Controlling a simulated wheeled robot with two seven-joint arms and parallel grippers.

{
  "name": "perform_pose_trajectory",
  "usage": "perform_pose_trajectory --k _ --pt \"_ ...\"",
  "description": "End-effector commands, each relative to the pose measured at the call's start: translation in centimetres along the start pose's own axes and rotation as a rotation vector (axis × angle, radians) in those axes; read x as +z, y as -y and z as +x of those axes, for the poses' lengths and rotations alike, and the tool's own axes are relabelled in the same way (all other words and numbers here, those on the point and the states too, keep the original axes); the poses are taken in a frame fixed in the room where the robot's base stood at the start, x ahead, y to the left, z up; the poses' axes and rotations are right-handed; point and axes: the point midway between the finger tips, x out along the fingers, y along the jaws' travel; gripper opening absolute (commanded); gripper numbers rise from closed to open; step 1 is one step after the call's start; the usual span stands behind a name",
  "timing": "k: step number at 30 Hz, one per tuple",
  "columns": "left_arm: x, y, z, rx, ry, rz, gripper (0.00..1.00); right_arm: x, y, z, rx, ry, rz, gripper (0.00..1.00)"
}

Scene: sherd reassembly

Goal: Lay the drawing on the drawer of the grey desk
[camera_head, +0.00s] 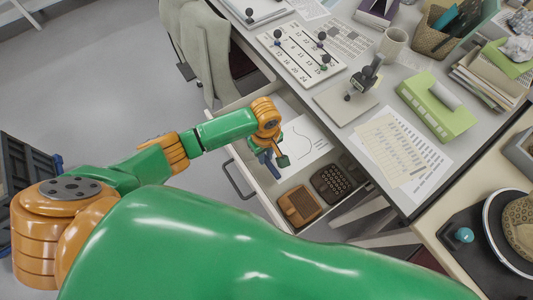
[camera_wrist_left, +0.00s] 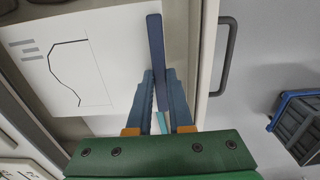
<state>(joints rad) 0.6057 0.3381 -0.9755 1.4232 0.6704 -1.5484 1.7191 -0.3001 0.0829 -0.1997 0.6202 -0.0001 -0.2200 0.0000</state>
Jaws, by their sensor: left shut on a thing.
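The drawing (camera_head: 305,138), a white sheet with a dark profile line, is over the open drawer (camera_head: 246,165) of the grey desk (camera_head: 398,98). In the left wrist view the drawing (camera_wrist_left: 75,60) shows at the left, with a dark blue strip (camera_wrist_left: 155,45) along its edge. My left gripper (camera_wrist_left: 158,85) is shut on the drawing at this strip, near the drawer's front and handle (camera_wrist_left: 227,55). Whether the sheet rests on the drawer or hangs just above it I cannot tell. My right gripper is not in view.
The drawer also holds an orange-brown tray (camera_head: 298,204) and a dark tray (camera_head: 332,183) to the drawing's lower right. The desk top carries a calendar board (camera_head: 300,52), a stamp (camera_head: 366,76), a green binder (camera_head: 436,105) and papers (camera_head: 402,150). A dark crate (camera_wrist_left: 300,125) stands on the floor.

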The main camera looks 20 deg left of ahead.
Motion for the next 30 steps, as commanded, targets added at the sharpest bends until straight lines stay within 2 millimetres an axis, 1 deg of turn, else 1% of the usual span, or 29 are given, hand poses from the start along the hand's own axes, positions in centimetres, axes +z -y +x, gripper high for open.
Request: perform_pose_trajectory --k 3,6,7,9,11,14,21,25,26,27,30 --pt "0.0 0.0 0.3 0.000 0.000 0.001 0.00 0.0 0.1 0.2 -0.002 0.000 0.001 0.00" --pt "0.1 0.0 2.2 -0.001 0.001 0.000 0.00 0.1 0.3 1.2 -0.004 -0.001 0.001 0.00" --pt "0.1 0.0 2.4 0.001 0.001 0.001 0.00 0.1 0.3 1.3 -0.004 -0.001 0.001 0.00" --pt "0.1 -0.1 2.2 0.002 0.001 0.001 0.00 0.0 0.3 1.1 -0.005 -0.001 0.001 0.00" --pt "0.1 -0.1 2.5 0.002 0.001 0.001 0.00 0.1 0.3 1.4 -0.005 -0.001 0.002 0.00" --pt "0.0 0.0 3.1 0.002 0.000 0.001 0.00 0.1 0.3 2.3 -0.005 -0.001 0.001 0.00" --pt "0.0 0.0 5.5 0.003 -0.001 0.002 0.00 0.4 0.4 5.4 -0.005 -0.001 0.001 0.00" --pt "0.0 0.0 6.3 0.003 -0.001 0.002 0.00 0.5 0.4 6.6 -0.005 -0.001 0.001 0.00" --pt "0.1 0.0 5.5 0.001 0.001 0.000 0.00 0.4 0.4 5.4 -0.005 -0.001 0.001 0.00" --pt "0.1 0.0 5.4 0.000 0.002 0.000 0.00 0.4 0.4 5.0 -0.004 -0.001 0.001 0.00" --pt "0.1 0.0 5.7 0.001 0.001 0.000 0.00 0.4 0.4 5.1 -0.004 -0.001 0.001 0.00"
